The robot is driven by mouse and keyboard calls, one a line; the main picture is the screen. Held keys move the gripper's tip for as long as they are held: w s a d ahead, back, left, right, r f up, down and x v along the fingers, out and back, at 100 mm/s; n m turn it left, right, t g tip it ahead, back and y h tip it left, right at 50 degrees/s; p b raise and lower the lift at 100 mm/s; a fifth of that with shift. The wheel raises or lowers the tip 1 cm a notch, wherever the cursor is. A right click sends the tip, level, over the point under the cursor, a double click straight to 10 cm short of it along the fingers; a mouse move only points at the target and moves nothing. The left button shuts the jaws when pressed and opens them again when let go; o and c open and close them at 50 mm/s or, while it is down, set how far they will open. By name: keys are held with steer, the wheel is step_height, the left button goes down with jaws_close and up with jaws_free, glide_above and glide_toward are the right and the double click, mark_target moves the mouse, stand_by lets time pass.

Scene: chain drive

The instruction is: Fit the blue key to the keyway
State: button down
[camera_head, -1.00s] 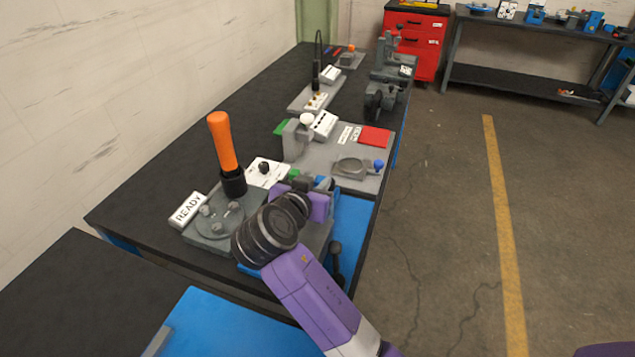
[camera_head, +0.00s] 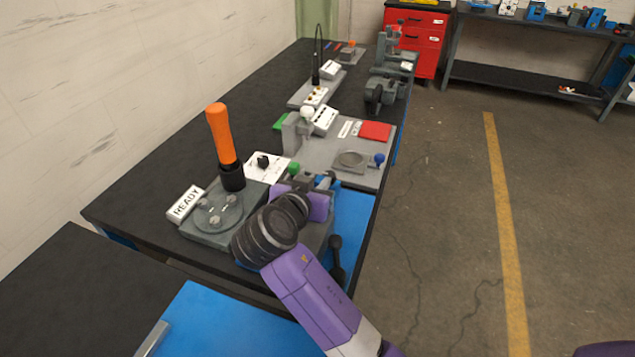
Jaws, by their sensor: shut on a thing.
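My gripper (camera_head: 316,204) is over the near end of the long bench, at a grey fixture with blue parts. Its purple body shows just beyond my dark ribbed wrist. My wrist and arm hide most of its fingers. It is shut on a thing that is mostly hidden. A small patch of blue (camera_head: 322,183) shows by the gripper's far side; I cannot tell whether it is the key or part of the fixture. The keyway cannot be made out; the fixture (camera_head: 318,238) is partly covered by my arm. A green knob (camera_head: 294,168) stands just beyond my gripper.
An orange-handled tool (camera_head: 222,135) stands upright on a grey base left of my gripper, beside a READY sign (camera_head: 185,204). A black lever (camera_head: 336,258) is close on the right. A grey plate (camera_head: 325,150) with a blue knob (camera_head: 379,159) lies beyond. Open floor is right.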

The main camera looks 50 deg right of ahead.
steer(key=shift+f+b, duration=0.9)
steer(key=shift+f, duration=0.3)
steer(key=c, duration=1.2)
jaws_free()
steer(key=shift+b+v, duration=0.4)
steer(key=shift+v, duration=3.55)
